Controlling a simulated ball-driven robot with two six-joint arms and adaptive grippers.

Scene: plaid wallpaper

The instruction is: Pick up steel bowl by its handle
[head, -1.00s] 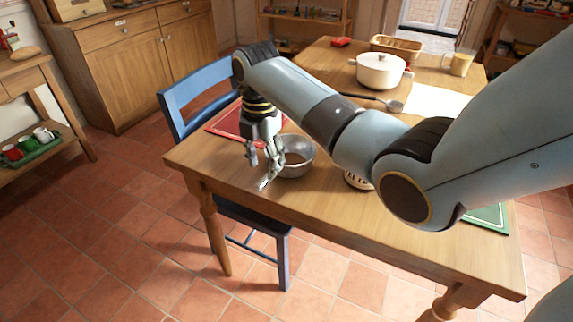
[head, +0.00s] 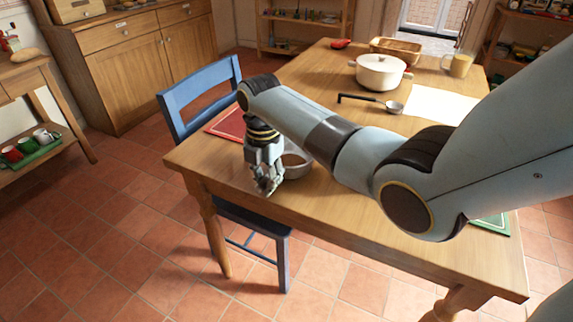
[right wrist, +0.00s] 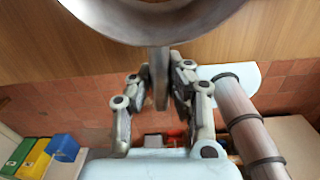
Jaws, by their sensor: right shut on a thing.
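The steel bowl (head: 298,164) stands on the wooden table near its left front edge, partly hidden behind my right gripper. My right gripper (head: 267,188) points down at the bowl's left side, near the table edge. In the right wrist view, the bowl (right wrist: 150,32) fills the top, and its flat handle (right wrist: 159,78) runs down between the fingers of my right gripper (right wrist: 160,88), which is shut on it. My left gripper is not in view.
A red mat (head: 229,124) lies just behind the gripper. A blue chair (head: 204,95) stands at the left.

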